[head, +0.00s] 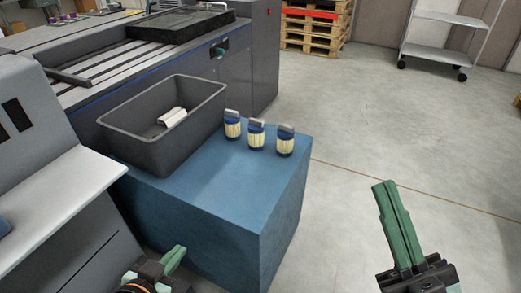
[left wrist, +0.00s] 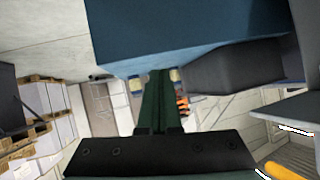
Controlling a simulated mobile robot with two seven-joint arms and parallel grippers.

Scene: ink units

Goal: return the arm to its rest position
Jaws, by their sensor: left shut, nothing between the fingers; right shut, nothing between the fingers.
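My left gripper (head: 177,252) shows at the bottom of the head view, in front of the blue block, with its green fingers shut and empty. In the left wrist view its shut fingers (left wrist: 159,80) point toward the block's edge, apart from the ink units as far as I can tell. My right gripper (head: 384,188) is raised over the floor at the right, its green fingers together and empty. Three ink units, a left one (head: 232,125), a middle one (head: 256,134) and a right one (head: 285,141), stand upright in a row on the block.
The blue block (head: 225,205) carries a dark grey bin (head: 160,150) with a pale item (head: 172,117) inside. A grey machine (head: 235,75) stands behind. Pallets (head: 310,30) and a white trolley (head: 445,40) are at the back. The floor (head: 370,130) to the right is clear.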

